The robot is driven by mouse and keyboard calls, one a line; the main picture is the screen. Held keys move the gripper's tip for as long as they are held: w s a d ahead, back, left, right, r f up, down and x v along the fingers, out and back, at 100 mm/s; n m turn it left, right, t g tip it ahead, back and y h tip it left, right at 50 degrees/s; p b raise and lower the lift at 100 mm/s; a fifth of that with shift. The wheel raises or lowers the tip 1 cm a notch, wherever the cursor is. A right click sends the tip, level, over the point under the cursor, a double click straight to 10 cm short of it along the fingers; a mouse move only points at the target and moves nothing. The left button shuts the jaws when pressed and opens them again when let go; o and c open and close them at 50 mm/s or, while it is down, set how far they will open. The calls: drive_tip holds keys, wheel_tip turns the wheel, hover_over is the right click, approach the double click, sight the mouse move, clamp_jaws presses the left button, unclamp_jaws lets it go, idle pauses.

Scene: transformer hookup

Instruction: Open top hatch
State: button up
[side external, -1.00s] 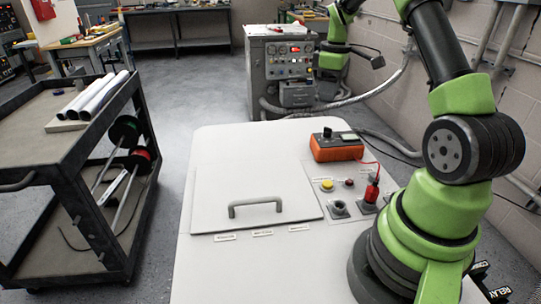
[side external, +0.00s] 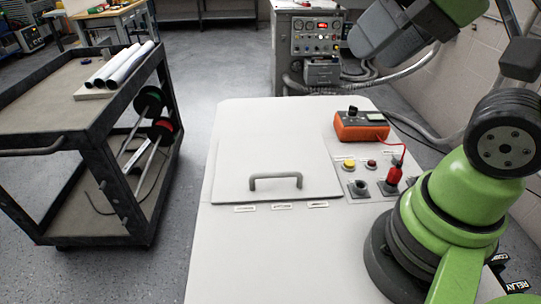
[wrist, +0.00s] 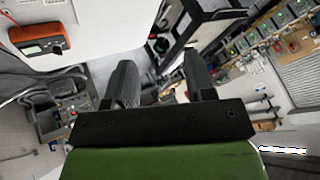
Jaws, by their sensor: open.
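The top hatch (side external: 270,155) is a flat pale panel lying closed in the white cabinet top. Its grey handle (side external: 275,178) is an arched bar near the front edge of the panel. My gripper (wrist: 160,78) is open and empty in the wrist view, its two dark fingers apart. In the side external view my arm is at the upper right, away from the handle, and I cannot clearly make out the fingertips there. The hatch and handle are not clearly visible in the wrist view.
A black cart (side external: 95,115) stands left. The cabinet's front surface (side external: 285,255) is clear.

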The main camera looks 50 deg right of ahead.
drive_tip(key=shift+s+a+f, duration=0.1)
drive_tip(key=shift+s+a, duration=0.05)
drive_tip(key=shift+s, duration=0.05)
